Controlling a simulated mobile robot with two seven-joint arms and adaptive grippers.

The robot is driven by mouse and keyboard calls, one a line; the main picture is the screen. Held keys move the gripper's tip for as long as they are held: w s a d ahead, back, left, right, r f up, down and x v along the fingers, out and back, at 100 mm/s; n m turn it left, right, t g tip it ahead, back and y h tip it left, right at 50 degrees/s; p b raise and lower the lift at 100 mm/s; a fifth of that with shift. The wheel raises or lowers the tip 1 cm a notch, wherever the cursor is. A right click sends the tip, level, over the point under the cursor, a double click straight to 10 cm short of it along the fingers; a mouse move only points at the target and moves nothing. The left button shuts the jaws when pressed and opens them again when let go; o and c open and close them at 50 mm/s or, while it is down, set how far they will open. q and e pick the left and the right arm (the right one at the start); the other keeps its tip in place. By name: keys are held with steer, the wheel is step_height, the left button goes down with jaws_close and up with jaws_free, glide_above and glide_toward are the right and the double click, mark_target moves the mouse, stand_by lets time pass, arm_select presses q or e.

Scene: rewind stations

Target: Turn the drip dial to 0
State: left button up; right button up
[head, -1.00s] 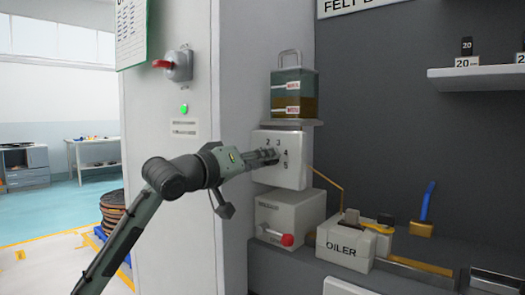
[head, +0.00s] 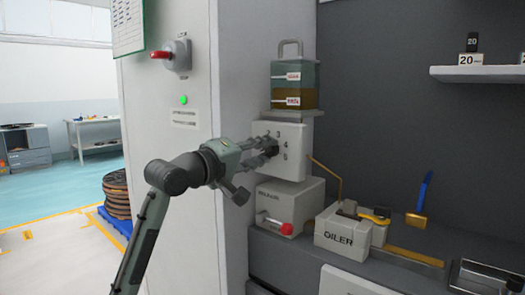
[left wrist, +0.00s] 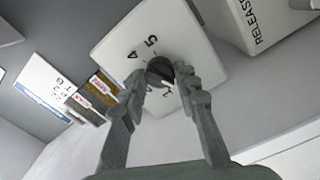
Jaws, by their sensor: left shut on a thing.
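The drip dial is a dark knob (left wrist: 160,72) on the front of a white box (head: 291,170), with numbers around it. In the left wrist view the numbers 4 and 5 show on the box's face (left wrist: 125,28); other marks are partly covered by the fingers. My left gripper (head: 272,148) is at the box, shut on the dial, with one finger on either side of it. It also shows in the left wrist view (left wrist: 168,82). The dial's exact pointer reading is unclear and 0 cannot be made out. My right gripper is out of view.
An oil tank (head: 294,86) with a handle stands on a shelf above the box. A grey cabinet (head: 165,120) stands close at left.

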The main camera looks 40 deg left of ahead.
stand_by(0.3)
arm_select(q)
steer(key=o, duration=1.2)
steer(key=shift+c, duration=0.2)
steer(key=shift+s, duration=0.1)
steer(key=s, duration=1.1)
steer(key=shift+s+a, duration=0.4)
steer(key=shift+a, duration=0.05)
